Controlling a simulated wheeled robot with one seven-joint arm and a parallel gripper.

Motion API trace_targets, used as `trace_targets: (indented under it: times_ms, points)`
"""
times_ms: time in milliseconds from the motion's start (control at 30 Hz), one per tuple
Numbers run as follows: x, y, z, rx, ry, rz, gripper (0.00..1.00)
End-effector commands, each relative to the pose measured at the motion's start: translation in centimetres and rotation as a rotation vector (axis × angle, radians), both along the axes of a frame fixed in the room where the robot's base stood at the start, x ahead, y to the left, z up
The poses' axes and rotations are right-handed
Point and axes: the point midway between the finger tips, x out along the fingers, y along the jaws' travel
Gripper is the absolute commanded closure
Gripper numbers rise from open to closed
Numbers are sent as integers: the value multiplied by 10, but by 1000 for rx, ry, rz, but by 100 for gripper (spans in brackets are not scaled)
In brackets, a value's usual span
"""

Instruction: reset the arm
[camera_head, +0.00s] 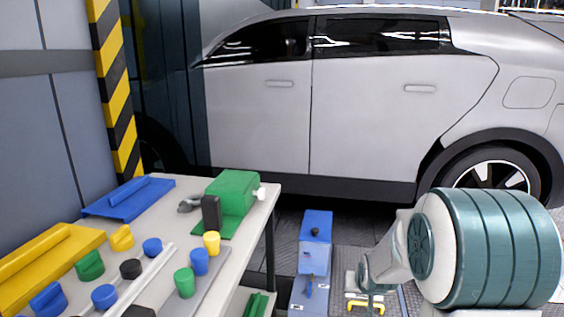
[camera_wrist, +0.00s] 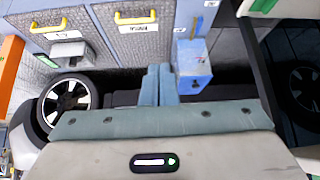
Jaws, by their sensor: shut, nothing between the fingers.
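My gripper (camera_wrist: 158,72) shows in the wrist view, its two blue-grey fingers side by side with no gap between them. It is shut and empty. In the head view my arm is at the lower right, in white and teal, to the right of the table; its fingers cannot be made out there.
A table (camera_head: 150,225) at the left holds coloured caps, a green block (camera_head: 232,192), and blue and yellow trays. A blue box (camera_head: 315,240) stands right of it and shows near my fingers in the wrist view (camera_wrist: 192,68). A silver car (camera_head: 360,110) fills the background.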

Motion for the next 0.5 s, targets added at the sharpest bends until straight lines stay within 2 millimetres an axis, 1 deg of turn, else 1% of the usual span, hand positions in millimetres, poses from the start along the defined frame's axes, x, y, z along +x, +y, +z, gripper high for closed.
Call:
trace_targets:
  times_ms: [33, 67, 100, 167, 200, 267, 300, 367, 400, 467, 500]
  points:
    - [-13, 6, 41, 3, 14, 8, 100]
    - [-21, 9, 55, 5, 27, 12, 100]
    - [-32, 13, 73, 8, 44, 17, 100]
    - [-49, 18, 98, 11, 71, 25, 100]
    - [-60, 22, 115, 13, 88, 30, 100]
    - [-78, 27, 140, 16, 115, 39, 100]
    - [-91, 31, 156, 18, 134, 45, 100]
    - [-109, 36, 179, 20, 159, 54, 100]
    - [-123, 39, 194, 22, 178, 60, 100]
    - [-142, 43, 216, 24, 204, 68, 100]
    - [-156, 46, 230, 25, 222, 75, 100]
